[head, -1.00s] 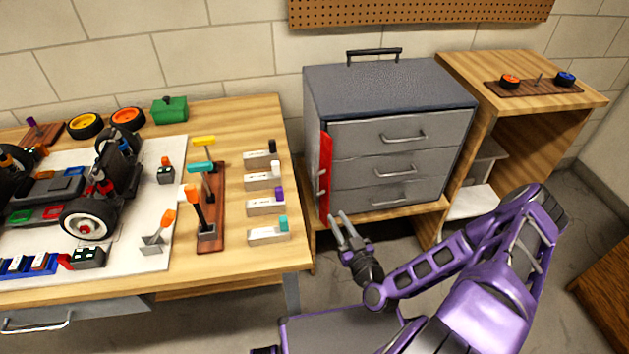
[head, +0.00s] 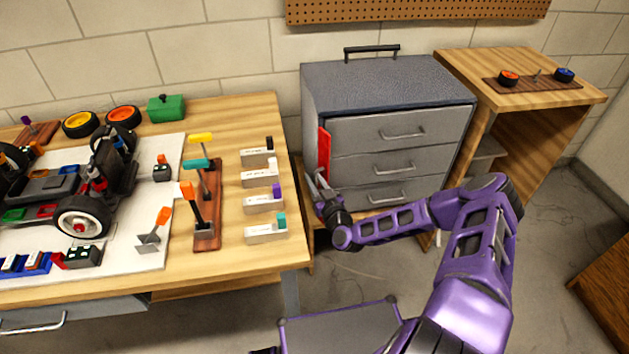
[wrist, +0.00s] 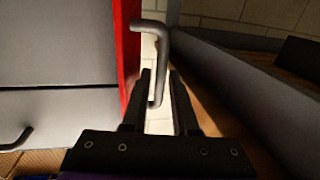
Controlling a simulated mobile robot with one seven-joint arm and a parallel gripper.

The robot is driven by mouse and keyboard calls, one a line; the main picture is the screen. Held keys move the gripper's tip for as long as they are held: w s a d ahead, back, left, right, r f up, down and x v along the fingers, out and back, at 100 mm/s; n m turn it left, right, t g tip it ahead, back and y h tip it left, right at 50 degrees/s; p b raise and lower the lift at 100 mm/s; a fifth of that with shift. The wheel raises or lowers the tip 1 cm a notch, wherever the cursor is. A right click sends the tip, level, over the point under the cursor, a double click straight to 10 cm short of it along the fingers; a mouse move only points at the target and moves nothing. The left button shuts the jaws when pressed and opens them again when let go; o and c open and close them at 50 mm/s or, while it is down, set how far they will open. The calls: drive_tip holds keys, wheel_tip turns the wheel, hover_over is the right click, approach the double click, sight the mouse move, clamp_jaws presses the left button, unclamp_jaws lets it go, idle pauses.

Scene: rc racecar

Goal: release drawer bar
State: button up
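The red drawer bar (head: 324,148) stands upright along the left front edge of the grey tool chest (head: 395,90). In the wrist view the red bar (wrist: 128,45) runs down the left of centre, and its bent grey handle (wrist: 151,28) sticks out to the right. My gripper (head: 319,180) is at the lower part of the bar and hides it there in the head view. In the wrist view my gripper (wrist: 162,85) is open. The handle's lower end lies between the two fingers, near the left one, with a gap to the right one. I cannot tell whether it touches the left finger.
The chest's drawers (head: 400,165) are closed. The wooden workbench (head: 270,110), with a model car and tools, is close on the left of my gripper. A wooden shelf unit (head: 530,105) stands on the right. Open floor lies in front of the chest.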

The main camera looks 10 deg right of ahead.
clamp_jaws()
drive_tip(key=shift+w+a+m+h+p, duration=0.25)
drive_tip(key=shift+m+h, duration=0.4)
drive_tip(key=shift+h, duration=0.4)
drive_tip(key=shift+w+a+m+h+p, duration=0.1)
drive_tip(key=shift+a+m+h+p, duration=0.2)
drive_tip(key=shift+m+h, duration=0.55)
drive_tip(key=shift+w+a+m+h+p, duration=0.1)
drive_tip(key=shift+m+h+p, duration=0.35)
drive_tip(key=shift+h, duration=0.75)
unclamp_jaws()
